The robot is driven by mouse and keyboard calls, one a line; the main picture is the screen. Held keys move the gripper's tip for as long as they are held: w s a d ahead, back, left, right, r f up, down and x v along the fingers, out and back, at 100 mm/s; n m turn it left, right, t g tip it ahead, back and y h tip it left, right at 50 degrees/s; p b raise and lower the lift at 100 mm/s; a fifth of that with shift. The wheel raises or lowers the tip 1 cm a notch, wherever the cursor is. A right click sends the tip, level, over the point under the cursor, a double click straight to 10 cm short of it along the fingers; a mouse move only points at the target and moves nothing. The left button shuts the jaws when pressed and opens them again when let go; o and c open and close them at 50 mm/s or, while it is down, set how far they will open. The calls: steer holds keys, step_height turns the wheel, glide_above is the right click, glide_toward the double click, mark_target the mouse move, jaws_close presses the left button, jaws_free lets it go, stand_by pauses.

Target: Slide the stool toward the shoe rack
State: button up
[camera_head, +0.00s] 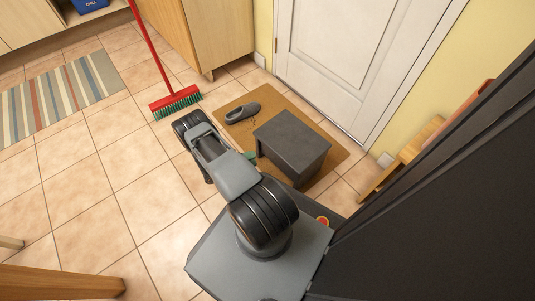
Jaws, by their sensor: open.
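The stool (293,144) is a low, dark grey block with a flat top and side panels. It stands upright on the brown mat (334,157) in front of the white door. My arm is to the left of the stool and reaches up the picture over the tiles. My gripper is hidden behind the arm's own links, so I cannot see its fingers. A small green piece (249,155) shows between the arm and the stool; I cannot tell what it is. A light wooden piece (407,154) by the right wall may be the shoe rack; my dark column hides much of it.
A grey slipper (242,113) lies on the mat, left of the stool. A red broom (175,98) with green bristles stands near the wooden cabinet (204,35). A striped rug (62,95) lies at left. Tiles (107,165) between the rug and my arm are clear.

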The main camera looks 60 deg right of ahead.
mark_target(273, 152)
steer(key=b+x, duration=0.2)
steer(key=x, duration=0.7)
steer(key=shift+d, duration=0.2)
steer(key=shift+c, duration=0.4)
steer(key=shift+f, duration=0.1)
jaws_close()
stand_by(0.8)
